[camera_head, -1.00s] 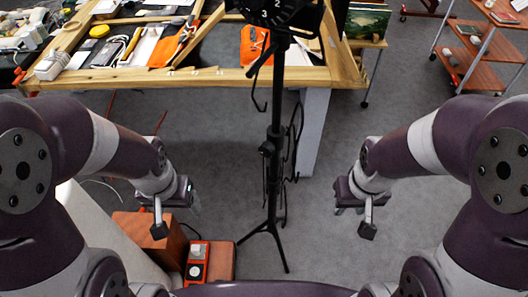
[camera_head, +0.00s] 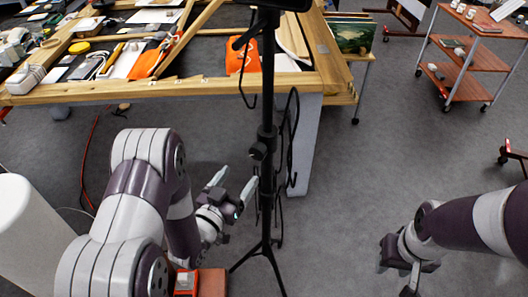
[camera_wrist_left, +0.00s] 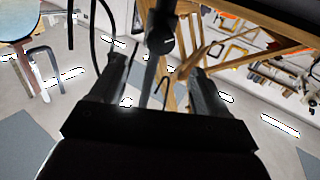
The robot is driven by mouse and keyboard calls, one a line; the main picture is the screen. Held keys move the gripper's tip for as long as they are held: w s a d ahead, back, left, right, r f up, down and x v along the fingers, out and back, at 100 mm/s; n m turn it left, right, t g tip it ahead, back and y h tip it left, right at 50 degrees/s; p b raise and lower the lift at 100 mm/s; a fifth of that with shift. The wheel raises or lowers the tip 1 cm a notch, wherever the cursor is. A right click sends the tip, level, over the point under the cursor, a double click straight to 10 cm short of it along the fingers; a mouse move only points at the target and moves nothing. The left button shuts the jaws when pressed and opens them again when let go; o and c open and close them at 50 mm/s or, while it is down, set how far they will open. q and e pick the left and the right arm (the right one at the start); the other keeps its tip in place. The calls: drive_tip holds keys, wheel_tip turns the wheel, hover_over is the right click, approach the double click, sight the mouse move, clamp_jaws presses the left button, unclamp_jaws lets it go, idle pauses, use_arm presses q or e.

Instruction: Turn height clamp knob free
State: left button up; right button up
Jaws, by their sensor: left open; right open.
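A black stand pole (camera_head: 267,90) rises from a tripod base in the middle of the head view. Its height clamp knob (camera_head: 258,150) is a dark lump on the left side of the clamp collar. My left gripper (camera_head: 235,182) is open and empty, just left of the pole and a little below the knob. In the left wrist view, the pole and knob (camera_wrist_left: 160,40) appear ahead, between the spread fingers (camera_wrist_left: 157,72); I see no contact. My right gripper (camera_head: 394,268) is open and empty, low at the right, well away from the stand.
Black cables (camera_head: 292,140) hang right of the pole. A wooden-edged worktable (camera_head: 150,91) with tools stands behind. A shelf cart (camera_head: 466,60) is at the far right. A reddish box (camera_head: 211,283) lies below my left arm. Grey floor right of the stand is clear.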

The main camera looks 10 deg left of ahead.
sight(256, 154)
use_arm(q)
drive_tip(key=p+x, duration=0.1)
drive_tip(key=x, duration=1)
drive_tip(key=shift+w, duration=0.25)
drive_tip(key=c, duration=1)
